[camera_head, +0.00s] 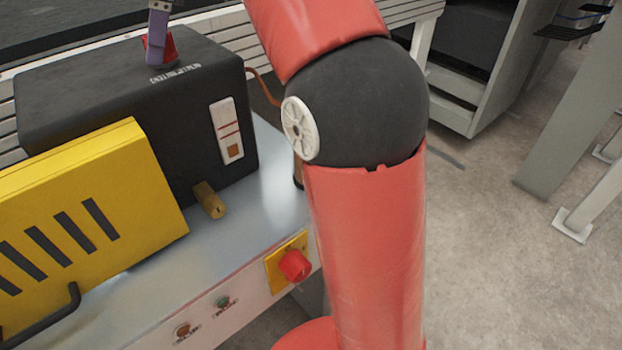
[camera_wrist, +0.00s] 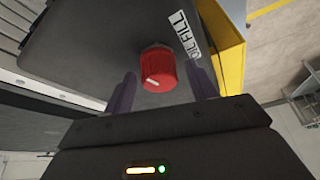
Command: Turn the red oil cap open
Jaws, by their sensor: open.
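The red oil cap (camera_wrist: 158,70) stands on top of a black box (camera_head: 130,130), beside a white "OIL FILL" label (camera_wrist: 187,34). It is a ribbed knob with a white mark on its face. My gripper (camera_wrist: 161,76) is open, with one purple finger on each side of the cap. In the wrist view, gaps show between the cap and both fingers. In the head view, a purple finger (camera_head: 158,32) stands in front of the red cap (camera_head: 170,47) and hides part of it.
A yellow slotted panel (camera_head: 90,220) with a black handle (camera_head: 45,315) stands in front of the black box. A level gauge (camera_head: 227,130) and a brass fitting (camera_head: 210,200) are on the box's side. A red emergency knob (camera_head: 294,265) sits on the machine's front edge.

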